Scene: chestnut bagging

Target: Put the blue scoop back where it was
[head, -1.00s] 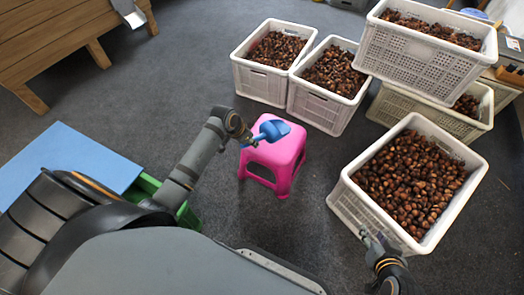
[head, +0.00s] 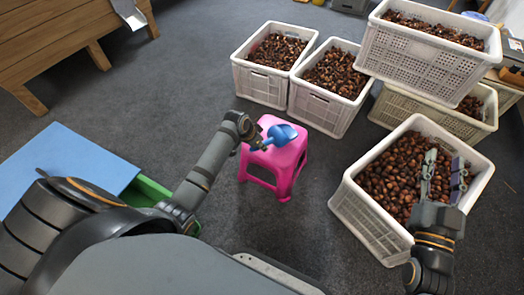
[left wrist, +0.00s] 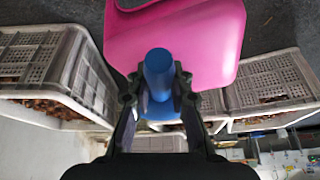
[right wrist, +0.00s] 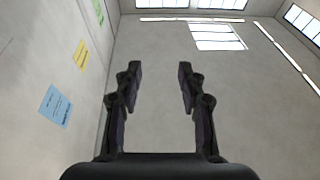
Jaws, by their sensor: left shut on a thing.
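The blue scoop (head: 281,137) is at the pink stool (head: 262,159) in the head view. My left gripper (head: 262,146) is shut on it. In the left wrist view the scoop's round blue handle (left wrist: 158,75) stands between the fingers, with the pink stool (left wrist: 205,45) behind it. I cannot tell whether the scoop touches the seat. My right gripper (head: 444,173) is open over the near crate of chestnuts. The right wrist view shows its fingers (right wrist: 157,85) apart, with nothing between them.
The near white crate (head: 348,212) holds chestnuts. Two white crates (head: 262,85) stand behind the stool, and more are stacked at the back right (head: 420,60). A blue board (head: 65,165) and a green crate (head: 150,190) are at the left. Grey floor is open around the stool.

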